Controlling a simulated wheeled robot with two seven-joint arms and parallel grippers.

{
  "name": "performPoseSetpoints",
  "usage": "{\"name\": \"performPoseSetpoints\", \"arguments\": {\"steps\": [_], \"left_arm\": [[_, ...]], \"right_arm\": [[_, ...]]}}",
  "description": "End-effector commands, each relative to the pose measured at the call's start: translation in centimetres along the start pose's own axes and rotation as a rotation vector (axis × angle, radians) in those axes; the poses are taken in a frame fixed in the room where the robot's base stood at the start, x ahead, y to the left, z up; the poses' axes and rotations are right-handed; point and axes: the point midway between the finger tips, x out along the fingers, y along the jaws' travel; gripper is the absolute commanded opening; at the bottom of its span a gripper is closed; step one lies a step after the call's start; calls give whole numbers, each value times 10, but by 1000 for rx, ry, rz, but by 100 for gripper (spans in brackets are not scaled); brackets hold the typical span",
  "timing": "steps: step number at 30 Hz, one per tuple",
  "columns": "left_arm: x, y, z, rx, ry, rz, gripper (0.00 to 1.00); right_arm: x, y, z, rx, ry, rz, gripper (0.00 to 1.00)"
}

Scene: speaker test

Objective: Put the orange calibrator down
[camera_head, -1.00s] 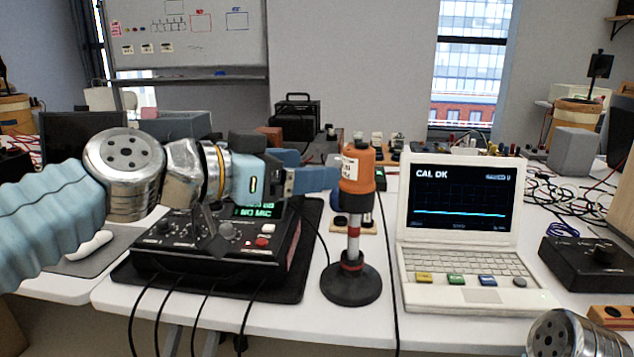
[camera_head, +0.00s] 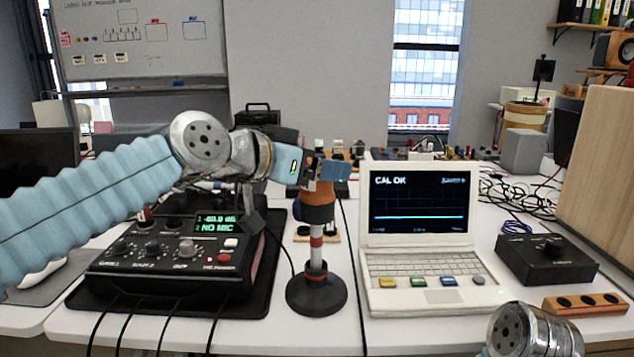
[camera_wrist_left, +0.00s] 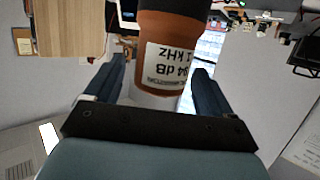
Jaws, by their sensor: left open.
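The orange calibrator (camera_head: 319,194), with a black lower band, stands upright at the top of a red-and-white post on a round black base (camera_head: 317,295). My left gripper (camera_head: 325,170) is at its upper part, and the fingers hide some of it. In the left wrist view, the calibrator (camera_wrist_left: 172,52), with its white "94 dB 1 kHz" label, is between the two spread dark blue fingers (camera_wrist_left: 155,85). Gaps show on both sides. My right gripper is out of view; only a metal part of that arm shows at bottom right.
A black meter box (camera_head: 180,250) reading "NO MIC" sits on a dark mat left of the stand. A white laptop (camera_head: 420,235) showing "CAL OK" is to the right. A black knob box (camera_head: 545,258) and wooden block (camera_head: 585,303) lie farther right. Cables cross the table.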

Motion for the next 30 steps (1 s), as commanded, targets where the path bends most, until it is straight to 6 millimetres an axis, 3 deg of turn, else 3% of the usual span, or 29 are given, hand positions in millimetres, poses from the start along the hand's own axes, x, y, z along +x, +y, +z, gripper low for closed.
{"name": "performPoseSetpoints", "arguments": {"steps": [4, 12, 26, 30], "left_arm": [[19, 0, -1, 0, -1, 2, 83], [22, 0, 0, 0, 2, 0, 82], [21, 0, -1, 1, 3, 0, 11], [21, 0, -1, 1, 3, 0, 10]], "right_arm": [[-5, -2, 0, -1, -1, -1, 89], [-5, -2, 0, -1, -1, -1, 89], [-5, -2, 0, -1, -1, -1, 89], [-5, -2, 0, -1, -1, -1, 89]]}}
